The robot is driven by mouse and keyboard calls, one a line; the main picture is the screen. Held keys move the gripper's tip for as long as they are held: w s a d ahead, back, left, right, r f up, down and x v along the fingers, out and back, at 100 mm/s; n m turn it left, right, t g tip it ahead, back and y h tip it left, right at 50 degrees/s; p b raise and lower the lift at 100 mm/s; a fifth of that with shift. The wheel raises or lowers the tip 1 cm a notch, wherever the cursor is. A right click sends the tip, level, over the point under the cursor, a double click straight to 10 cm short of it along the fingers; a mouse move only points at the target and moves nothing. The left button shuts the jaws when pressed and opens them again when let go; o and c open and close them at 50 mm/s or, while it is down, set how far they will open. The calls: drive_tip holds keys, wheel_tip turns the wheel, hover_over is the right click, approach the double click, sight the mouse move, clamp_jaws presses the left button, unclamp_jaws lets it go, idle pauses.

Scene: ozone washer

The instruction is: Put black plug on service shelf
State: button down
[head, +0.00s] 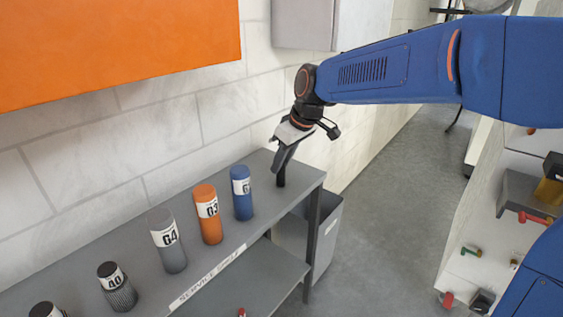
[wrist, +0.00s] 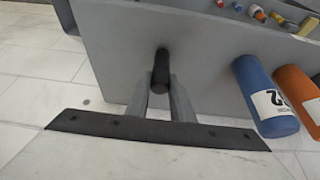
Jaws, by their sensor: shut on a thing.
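The black plug (head: 281,178) is a small dark cylinder, upright at the far right end of the grey service shelf (head: 232,225), whose front edge bears a "SERVICE SHELF" label. My gripper (head: 283,160) reaches down over that end and is shut on the plug. In the wrist view the black plug (wrist: 161,72) sits between the two grey fingers (wrist: 161,95), with the shelf surface (wrist: 205,30) behind it. The plug's lower end appears to be at the shelf top; whether it bears on it I cannot tell.
A blue cylinder (head: 242,193), an orange one (head: 208,214) and a grey one (head: 167,241) stand left of the plug. Darker cylinders (head: 117,287) are farther left. A wall (head: 160,130) runs behind the shelf. A grey bin (head: 325,235) stands beyond its right end.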

drive_tip(key=shift+f, duration=0.1)
drive_tip(key=c, duration=1.5)
unclamp_jaws()
drive_tip(key=shift+c, duration=0.2)
drive_tip(key=v, duration=1.2)
drive_tip(key=shift+d, duration=0.1)
drive_tip(key=s+d+f+m+t+h, duration=0.1)
drive_tip(key=s+d+f+m, duration=0.2)
drive_tip(key=s+d, duration=0.45)
drive_tip(key=s+d+f+m+h, duration=0.1)
drive_tip(key=s+d+f+m, duration=0.1)
drive_tip(key=s+d+f, duration=0.5)
drive_tip(key=s+d+f+m+h, duration=0.1)
drive_tip(key=s+d+f+m, duration=0.1)
drive_tip(key=s+d+f, duration=0.2)
drive_tip(key=s+d+f+m, duration=0.3)
drive_tip(key=s+d+f, duration=0.1)
drive_tip(key=s+d, duration=0.3)
drive_tip(key=shift+s+t+h, duration=0.4)
drive_tip(key=shift+s, duration=0.45)
